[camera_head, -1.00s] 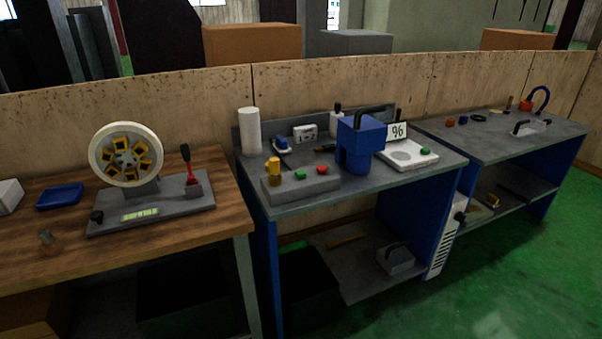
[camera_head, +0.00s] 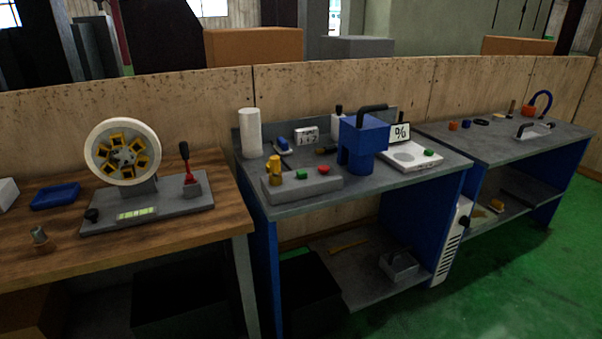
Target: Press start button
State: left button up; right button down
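A grey control box (camera_head: 300,191) sits at the front left of the middle bench. On its top are a green button (camera_head: 302,174), a red button (camera_head: 324,168) and a yellow knob-like part (camera_head: 273,168). Another green button (camera_head: 429,152) is on a white device (camera_head: 408,160) to the right. No readable label shows which one is the start button. Neither of my grippers is in view.
A blue machine (camera_head: 364,140) with a black handle stands behind the control box's right end. A white cylinder (camera_head: 250,133) stands at the back left. A wooden bench (camera_head: 150,239) with a wheel device (camera_head: 123,152) is at left. Green floor (camera_head: 480,285) is open at right.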

aim_at(302, 174)
jog(key=i+j+u, duration=0.15)
jog(key=i+u, duration=0.15)
jog(key=i, duration=0.45)
jog(key=i+u, duration=0.3)
jog(key=i, duration=0.5)
